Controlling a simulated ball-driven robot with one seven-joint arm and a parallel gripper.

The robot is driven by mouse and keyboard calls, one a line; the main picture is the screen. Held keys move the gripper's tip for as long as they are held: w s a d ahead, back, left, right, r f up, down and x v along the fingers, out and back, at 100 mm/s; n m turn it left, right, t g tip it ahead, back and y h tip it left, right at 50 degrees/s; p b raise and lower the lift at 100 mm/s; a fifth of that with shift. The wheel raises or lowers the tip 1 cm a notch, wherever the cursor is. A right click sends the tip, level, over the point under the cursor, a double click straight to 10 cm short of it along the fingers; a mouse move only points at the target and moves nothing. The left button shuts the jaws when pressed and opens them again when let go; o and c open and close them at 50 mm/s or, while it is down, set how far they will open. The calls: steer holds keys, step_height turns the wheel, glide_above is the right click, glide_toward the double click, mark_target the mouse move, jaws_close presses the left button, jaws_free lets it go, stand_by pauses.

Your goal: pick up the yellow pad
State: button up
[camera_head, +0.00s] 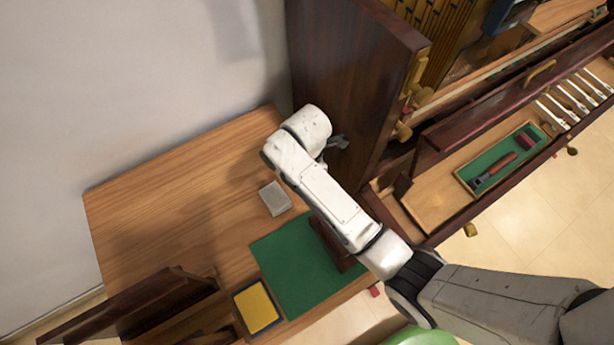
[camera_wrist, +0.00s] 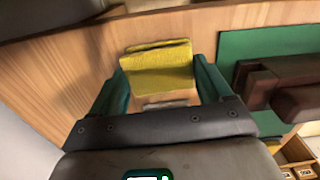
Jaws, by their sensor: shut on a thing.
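The yellow pad (camera_wrist: 157,72) is between the two green-sided fingers of my gripper (camera_wrist: 158,75) in the wrist view. My gripper is shut on it, with a finger against each side. A wooden tabletop (camera_head: 165,195) lies behind it in the wrist view; I cannot tell the height of the pad above it. In the head view my white arm hides the held pad and most of the gripper.
A grey block (camera_head: 275,198) lies on the table near a green mat (camera_head: 285,265). A dark-framed tray with a yellow inside (camera_head: 257,306) sits at the table's front. A tall dark wooden panel (camera_head: 345,70) stands beside my arm. An open drawer with a tool tray (camera_head: 505,158) is at right.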

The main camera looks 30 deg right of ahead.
steer(key=shift+a+r, duration=0.1)
steer(key=shift+a+r, duration=0.1)
steer(key=shift+r, duration=0.1)
step_height(320, 180, up, 7)
steer(key=shift+f+b, duration=0.15)
steer(key=shift+b, duration=0.3)
steer(key=a+b, duration=0.3)
steer(key=a, duration=1.6)
steer(key=shift+a+f, duration=0.15)
steer(key=shift+a, duration=0.2)
steer(key=o, duration=0.5)
steer(key=shift+c, duration=0.2)
steer(key=c, duration=0.4)
